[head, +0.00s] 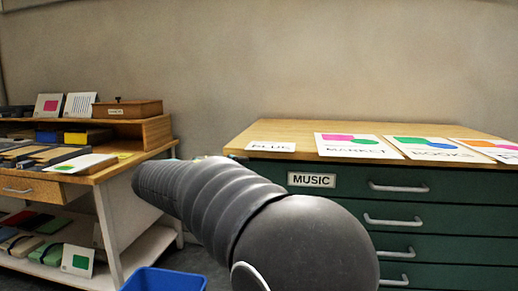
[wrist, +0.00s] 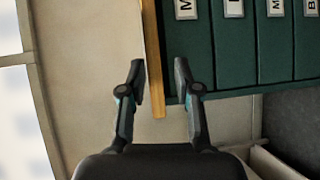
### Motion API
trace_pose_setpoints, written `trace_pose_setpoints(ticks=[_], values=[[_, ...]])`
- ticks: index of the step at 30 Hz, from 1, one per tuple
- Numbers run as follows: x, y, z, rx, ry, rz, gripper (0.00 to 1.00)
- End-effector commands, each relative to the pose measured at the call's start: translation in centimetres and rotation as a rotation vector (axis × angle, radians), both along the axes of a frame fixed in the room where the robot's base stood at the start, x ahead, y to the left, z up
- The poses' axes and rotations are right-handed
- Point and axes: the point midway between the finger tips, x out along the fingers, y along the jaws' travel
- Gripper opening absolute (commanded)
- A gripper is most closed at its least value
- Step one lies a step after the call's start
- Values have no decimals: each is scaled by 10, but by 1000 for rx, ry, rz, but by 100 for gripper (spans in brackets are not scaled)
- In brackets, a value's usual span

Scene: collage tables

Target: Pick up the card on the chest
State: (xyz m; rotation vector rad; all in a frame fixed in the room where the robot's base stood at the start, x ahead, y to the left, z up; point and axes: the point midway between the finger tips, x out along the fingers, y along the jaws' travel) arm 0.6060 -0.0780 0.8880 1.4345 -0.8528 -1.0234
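The chest (head: 440,190) is a green drawer cabinet with a wooden top, at right in the head view. A small white card (head: 270,147) reading "BLUE" lies flat near the top's left front. Larger printed sheets lie to its right, including "MARKET" (head: 355,146) and "BOOKS" (head: 436,149). In the wrist view my gripper (wrist: 160,78) is open, with nothing held between its fingers. The edge of the chest's wooden top (wrist: 153,60) shows between and beyond the fingers; the contact and distance are unclear. No card shows in the wrist view. My arm hides the gripper in the head view.
A wooden desk (head: 115,171) with a shelf, boxes and cards stands at left. A blue bin (head: 165,279) is on the floor between desk and chest. Drawer handles (head: 398,187) stick out of the chest front. A bare wall is behind.

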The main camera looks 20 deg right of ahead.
Motion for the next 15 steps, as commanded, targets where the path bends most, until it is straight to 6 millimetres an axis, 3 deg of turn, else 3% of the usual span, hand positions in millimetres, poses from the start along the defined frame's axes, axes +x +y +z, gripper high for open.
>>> trace_pose_setpoints(ticks=[3,7,15], values=[[19,12,11,-79,-28,5,32],[28,12,17,-115,-44,6,32],[43,-29,18,-118,-45,3,32]])
